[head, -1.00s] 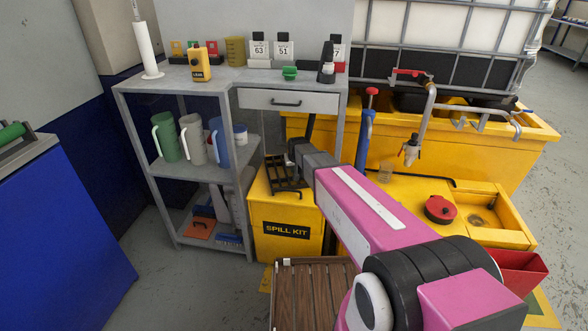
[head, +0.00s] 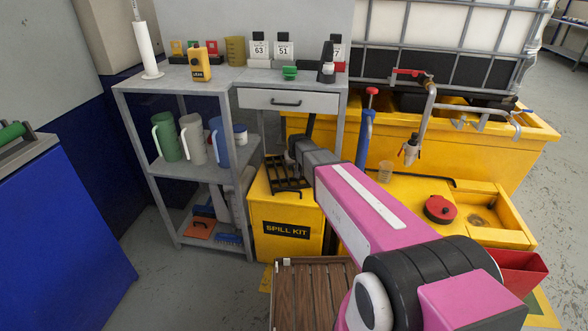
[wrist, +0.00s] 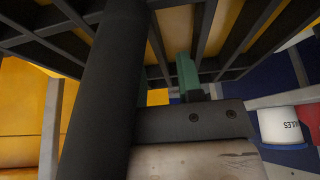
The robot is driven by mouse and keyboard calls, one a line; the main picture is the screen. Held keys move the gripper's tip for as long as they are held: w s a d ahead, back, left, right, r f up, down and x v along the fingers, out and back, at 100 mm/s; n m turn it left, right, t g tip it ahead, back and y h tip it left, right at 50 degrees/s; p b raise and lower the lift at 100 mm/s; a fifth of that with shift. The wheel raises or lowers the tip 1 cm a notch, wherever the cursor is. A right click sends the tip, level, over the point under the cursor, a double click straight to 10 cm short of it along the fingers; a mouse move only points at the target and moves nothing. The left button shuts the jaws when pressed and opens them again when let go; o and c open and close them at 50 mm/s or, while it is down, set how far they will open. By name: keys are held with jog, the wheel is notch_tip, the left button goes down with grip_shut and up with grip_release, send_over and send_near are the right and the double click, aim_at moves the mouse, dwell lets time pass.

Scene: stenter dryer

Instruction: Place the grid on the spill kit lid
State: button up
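The grid (head: 290,184) is a dark frame of parallel bars. In the head view it is over the top of the yellow spill kit (head: 285,236), whose lid shows in part around it. I cannot tell whether the grid touches the lid. My gripper (head: 294,153) is at the grid's far end, its fingers mostly hidden behind my wrist. In the wrist view the grid (wrist: 205,35) fills the top, with yellow behind its bars. A teal fingertip of my gripper (wrist: 187,75) is up against the bars, and the gripper appears shut on the grid.
A grey shelf unit (head: 205,165) with jugs stands close on the left. A yellow spill pallet (head: 470,140) with taps is behind on the right. A red-capped blue tool (head: 366,138) stands just right of the kit. A brown slatted crate (head: 310,292) is in front.

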jog(key=a+v, duration=0.1)
jog(key=v, duration=0.9)
jog(key=s+d+f+m+g, duration=0.1)
jog(key=s+d+f+g, duration=0.1)
jog(key=s+d, duration=0.6)
jog(key=s+d+f+m+g, duration=0.1)
jog(key=s+d+f+g, duration=0.1)
jog(key=s+d, duration=0.7)
jog(key=s+f, duration=0.1)
jog(key=s, duration=0.6)
jog(key=shift+s+f+g+h, duration=0.2)
jog(key=shift+s+g+h, duration=0.1)
jog(key=shift+h, duration=0.1)
